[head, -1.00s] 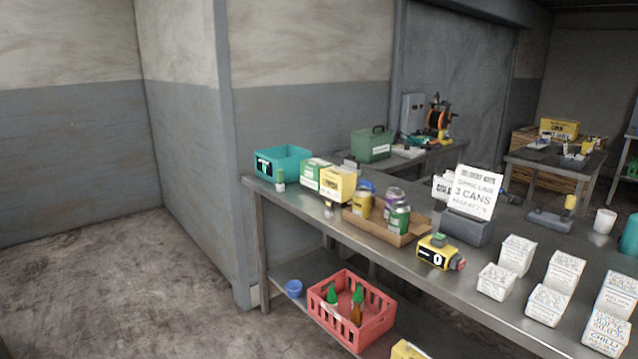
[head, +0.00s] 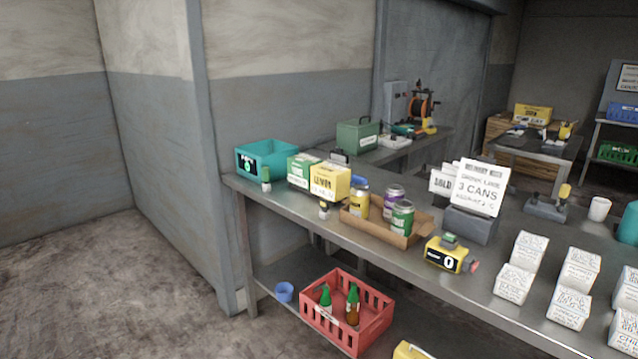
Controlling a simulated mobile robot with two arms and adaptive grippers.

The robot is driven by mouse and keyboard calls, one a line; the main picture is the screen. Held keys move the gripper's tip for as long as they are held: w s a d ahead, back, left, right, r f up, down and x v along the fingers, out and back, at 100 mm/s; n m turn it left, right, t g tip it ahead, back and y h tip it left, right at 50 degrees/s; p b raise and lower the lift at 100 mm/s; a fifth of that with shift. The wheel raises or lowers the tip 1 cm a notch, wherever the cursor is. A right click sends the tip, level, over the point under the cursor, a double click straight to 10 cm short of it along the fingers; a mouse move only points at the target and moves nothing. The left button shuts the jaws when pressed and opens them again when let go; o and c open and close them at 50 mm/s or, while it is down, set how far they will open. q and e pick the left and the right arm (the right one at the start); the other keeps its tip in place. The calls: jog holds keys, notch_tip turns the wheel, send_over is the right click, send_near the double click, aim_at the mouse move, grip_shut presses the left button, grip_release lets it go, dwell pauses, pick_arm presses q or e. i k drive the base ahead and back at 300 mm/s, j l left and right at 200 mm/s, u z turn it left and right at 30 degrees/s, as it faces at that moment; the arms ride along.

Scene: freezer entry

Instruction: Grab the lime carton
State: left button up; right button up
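A green and white carton (head: 301,171) stands upright near the far left end of the long metal table (head: 395,263). Its label is too small to read, but it is the only green carton in view. A yellow carton marked LEMON (head: 329,183) stands close on its right and partly overlaps it in the picture. A teal bin (head: 266,159) is on its left. Neither of my grippers shows in the head view.
A cardboard tray (head: 398,239) with cans, a yellow device (head: 446,255), a sign (head: 479,188) and several white cartons (head: 527,250) stand further right on the table. A red crate (head: 347,325) with bottles sits on the lower shelf. The floor at left is clear.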

aim_at(299, 165)
jog(key=i+j, duration=0.35)
jog(key=j, duration=0.2)
jog(key=i+j+z, duration=0.3)
jog(key=i+j, duration=0.15)
jog(key=j, duration=0.3)
jog(key=i+j+z, duration=0.15)
jog(key=j, duration=0.2)
jog(key=i+j+z, duration=0.15)
jog(key=j, duration=0.3)
jog(key=i+j+z, duration=0.2)
jog(key=j, duration=0.2)
jog(key=i+j+z, duration=0.15)
jog(key=j, duration=0.3)
jog(key=j+z, duration=0.15)
jog(key=j, duration=0.35)
